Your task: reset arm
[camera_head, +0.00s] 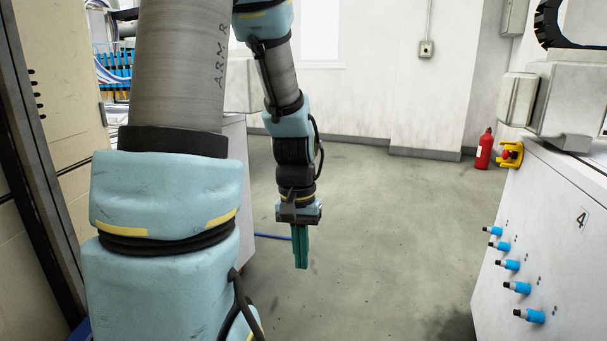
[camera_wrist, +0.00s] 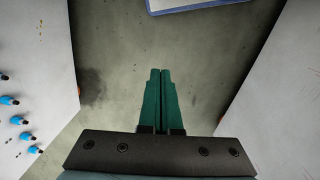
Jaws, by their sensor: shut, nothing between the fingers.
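My gripper (camera_head: 301,264) hangs from my arm near the middle of the head view, pointing down over the open floor. Its two green fingers are together with nothing between them. In the wrist view my gripper (camera_wrist: 160,74) also shows shut, with bare floor beyond the fingertips. My arm's large links fill the left part of the head view and hide what is behind them.
A grey-white cabinet (camera_head: 560,215) marked 4, with several blue-and-black nozzles, stands at right. A red-and-yellow emergency button (camera_head: 509,154) sticks out from it. A red fire extinguisher (camera_head: 484,150) stands by the back wall. The floor (camera_head: 385,240) between is clear.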

